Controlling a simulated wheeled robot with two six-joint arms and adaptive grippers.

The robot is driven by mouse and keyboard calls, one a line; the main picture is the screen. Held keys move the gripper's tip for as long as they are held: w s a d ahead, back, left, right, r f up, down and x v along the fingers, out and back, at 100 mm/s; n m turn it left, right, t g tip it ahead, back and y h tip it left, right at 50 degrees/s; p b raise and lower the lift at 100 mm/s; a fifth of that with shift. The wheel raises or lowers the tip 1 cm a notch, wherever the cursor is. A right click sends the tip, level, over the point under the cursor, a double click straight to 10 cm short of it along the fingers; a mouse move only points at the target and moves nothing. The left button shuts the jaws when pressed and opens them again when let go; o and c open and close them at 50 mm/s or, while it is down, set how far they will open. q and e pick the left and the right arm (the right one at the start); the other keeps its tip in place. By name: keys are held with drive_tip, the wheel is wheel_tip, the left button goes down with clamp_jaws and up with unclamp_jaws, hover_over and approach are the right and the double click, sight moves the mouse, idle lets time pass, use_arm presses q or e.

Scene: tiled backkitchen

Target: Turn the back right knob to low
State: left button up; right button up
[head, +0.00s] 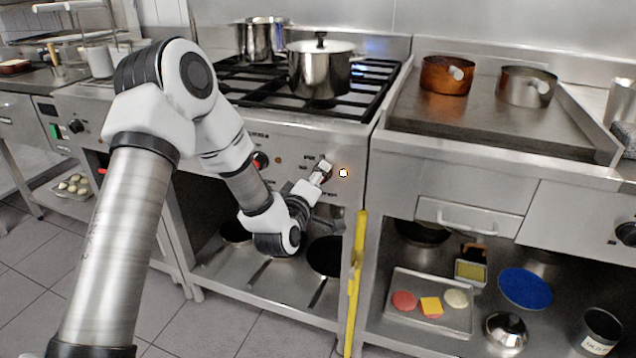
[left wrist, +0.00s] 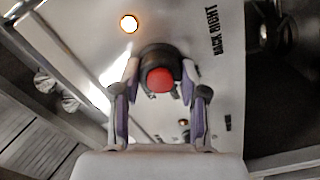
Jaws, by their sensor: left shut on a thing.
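My left gripper (head: 322,170) reaches the right end of the stove's front panel and is shut on a knob. In the left wrist view the black knob with a red cap (left wrist: 160,79) sits between the two fingers of the gripper (left wrist: 160,88). The printed label "BACK RIGHT" (left wrist: 228,30) stands beside this knob on the panel. In the head view my gripper hides most of the knob. A lit orange-white lamp (head: 343,173) is just right of the gripper, and it also shows in the left wrist view (left wrist: 129,23). The knob's pointer is hidden.
A lidded steel pot (head: 319,72) and an open pot (head: 262,40) stand on the burners. A yellow upright bar (head: 356,285) stands below, right of the gripper.

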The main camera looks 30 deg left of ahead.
use_arm(q)
drive_tip(key=shift+n, duration=0.6)
drive_tip(key=shift+b, duration=0.3)
drive_tip(key=o, duration=1.1)
drive_tip(key=shift+o, duration=0.2)
drive_tip(key=v, duration=0.7)
drive_tip(key=shift+s, duration=0.25)
